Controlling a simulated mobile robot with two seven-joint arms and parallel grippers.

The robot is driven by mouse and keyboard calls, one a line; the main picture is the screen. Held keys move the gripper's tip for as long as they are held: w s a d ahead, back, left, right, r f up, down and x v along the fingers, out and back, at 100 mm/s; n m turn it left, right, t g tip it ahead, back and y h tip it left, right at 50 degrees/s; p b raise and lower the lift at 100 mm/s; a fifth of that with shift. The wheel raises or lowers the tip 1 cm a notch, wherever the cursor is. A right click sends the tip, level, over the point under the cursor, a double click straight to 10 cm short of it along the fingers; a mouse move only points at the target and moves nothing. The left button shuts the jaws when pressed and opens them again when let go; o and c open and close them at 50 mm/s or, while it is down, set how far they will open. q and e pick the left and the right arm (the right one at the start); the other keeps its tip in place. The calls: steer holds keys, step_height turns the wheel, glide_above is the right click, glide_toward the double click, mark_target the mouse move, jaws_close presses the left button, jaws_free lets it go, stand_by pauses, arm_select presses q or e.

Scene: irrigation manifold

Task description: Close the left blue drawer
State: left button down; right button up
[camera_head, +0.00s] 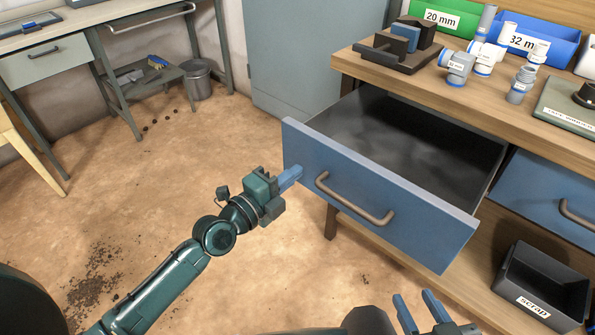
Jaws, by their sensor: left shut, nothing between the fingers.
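The left blue drawer (385,205) is pulled well out of the wooden workbench, and its dark, empty-looking inside shows. Its front has a brown bar handle (350,203). My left gripper (296,172) is shut and empty. Its blue fingertips are at the left end of the drawer front, left of the handle; I cannot tell whether they touch it. My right gripper (421,309) is low at the bottom edge, below the drawer front, with its two blue fingers apart and nothing visible between them.
A second blue drawer (545,198) sits to the right, above a black scrap bin (543,285). The workbench top (400,86) holds a vise, pipe fittings and labelled bins. A grey cabinet (310,55) stands behind. The floor at left is mostly open.

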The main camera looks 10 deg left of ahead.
arm_select(q)
steer(key=shift+x, duration=1.05)
arm_select(e)
steer(key=shift+f, duration=0.1)
